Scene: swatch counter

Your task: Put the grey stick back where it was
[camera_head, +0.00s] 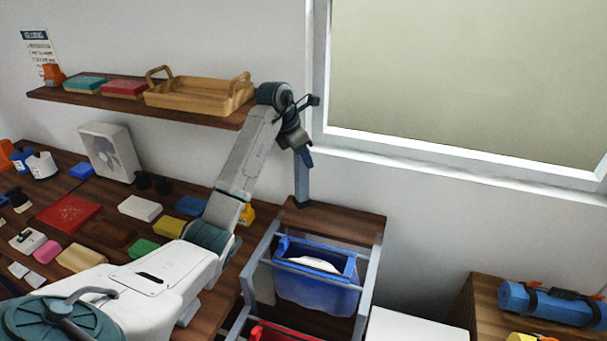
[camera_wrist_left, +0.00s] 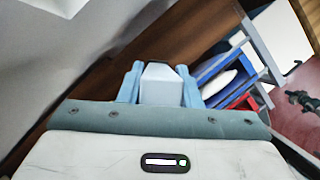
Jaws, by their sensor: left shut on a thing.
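My left gripper (camera_head: 304,156) is in the head view above the wooden top of a rack, pointing down. It is shut on the grey stick (camera_head: 302,186), which hangs upright below the fingers. The stick's lower end is at the back left of the rack top (camera_head: 345,224); I cannot tell whether it touches the wood. In the left wrist view the stick's pale grey end (camera_wrist_left: 160,82) sits between the two light blue fingers. My right gripper is not in view.
Below the rack top hang a blue bin (camera_head: 318,290) with something white in it and a red bin (camera_head: 285,334). A wall shelf with a wooden tray (camera_head: 200,94) is behind the arm. Several coloured blocks cover the counter at left. A window frame (camera_head: 450,160) is at right.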

